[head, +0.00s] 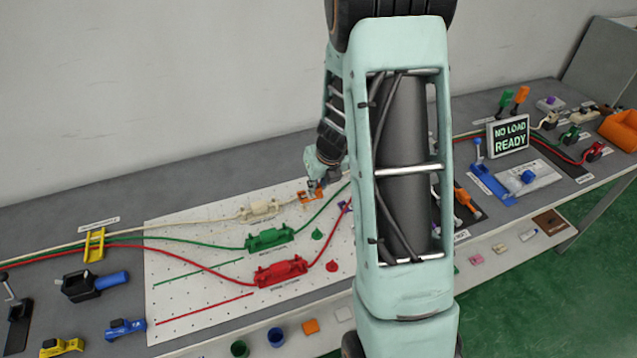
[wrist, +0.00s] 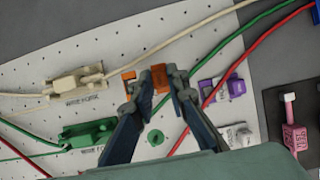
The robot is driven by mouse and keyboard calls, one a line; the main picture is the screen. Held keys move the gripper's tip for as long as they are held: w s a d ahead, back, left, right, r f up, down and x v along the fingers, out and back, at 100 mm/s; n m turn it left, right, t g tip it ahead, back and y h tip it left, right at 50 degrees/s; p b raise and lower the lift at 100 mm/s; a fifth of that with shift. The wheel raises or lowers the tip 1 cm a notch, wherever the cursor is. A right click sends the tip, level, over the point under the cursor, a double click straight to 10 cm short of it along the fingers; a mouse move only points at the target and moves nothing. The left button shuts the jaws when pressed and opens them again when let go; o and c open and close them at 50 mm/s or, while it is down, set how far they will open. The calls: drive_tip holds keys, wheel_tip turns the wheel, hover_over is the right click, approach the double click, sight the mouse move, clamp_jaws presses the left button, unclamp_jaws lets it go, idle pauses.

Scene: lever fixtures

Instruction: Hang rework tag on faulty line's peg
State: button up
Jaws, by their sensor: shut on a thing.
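My gripper (head: 313,188) is at the white pegboard's far side, beside the cream line's fixture (head: 260,209). It is shut on an orange piece, probably the rework tag (head: 311,197). In the wrist view the orange piece (wrist: 160,78) shows between and beyond the fingertips (wrist: 158,95). Whether it is around a peg or touches the board cannot be told. A green peg (head: 317,234) and a red peg (head: 332,266) stand free on the board. The green fixture (head: 269,238) and red fixture (head: 281,272) sit on their lines. No cream peg is distinguishable.
Cream, green and red lines cross the white pegboard (head: 190,240). Purple blocks (wrist: 225,88) lie right of the gripper in the wrist view. A sign (head: 508,133) reads "NO LOAD READY". A yellow bracket (head: 95,245) and blue-handled lever (head: 95,284) stand at left. My arm hides the middle.

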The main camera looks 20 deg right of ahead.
sight(319, 193)
drive_tip(key=shift+f, duration=0.15)
drive_tip(key=shift+f+b, duration=0.6)
drive_tip(key=shift+b, duration=0.1)
drive_tip(key=shift+f, duration=0.15)
idle(0.3)
drive_tip(key=shift+f+b, duration=0.5)
drive_tip(key=shift+b, duration=0.05)
drive_tip(key=shift+f, duration=0.25)
drive_tip(key=shift+f+b, duration=0.45)
drive_tip(key=shift+b, duration=0.1)
drive_tip(key=o, duration=0.9)
drive_tip(key=shift+o, duration=0.6)
